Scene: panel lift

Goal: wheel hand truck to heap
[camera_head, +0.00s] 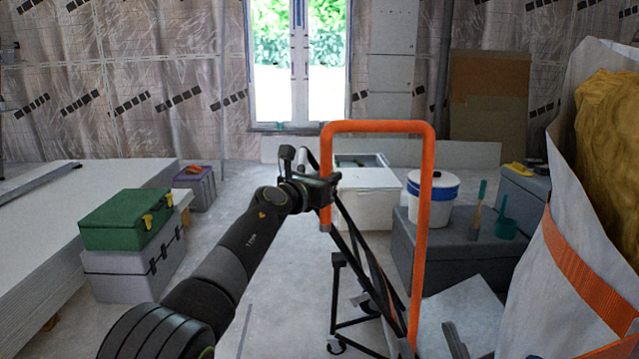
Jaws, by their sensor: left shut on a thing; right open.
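The hand truck (429,190) stands upright in front of me, with a tall orange tube handle, a dark frame and small dark casters near the floor. My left gripper (325,188) is shut on the left upright of the orange handle, below its top bend. The fingers hide part of the tube there. The hand truck's lower right part is cut off by the bottom edge. My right gripper cannot be made out. A stack of pale panels (60,235) lies low at the left; I cannot tell whether it is the heap.
A green toolbox (125,219) sits on a grey case (130,272) at left. A white box (370,195) and a dark chest (450,250) bearing a bucket (433,187) stand beyond the hand truck. A large white bag (575,240) blocks the right. Floor (285,290) is clear left of the truck.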

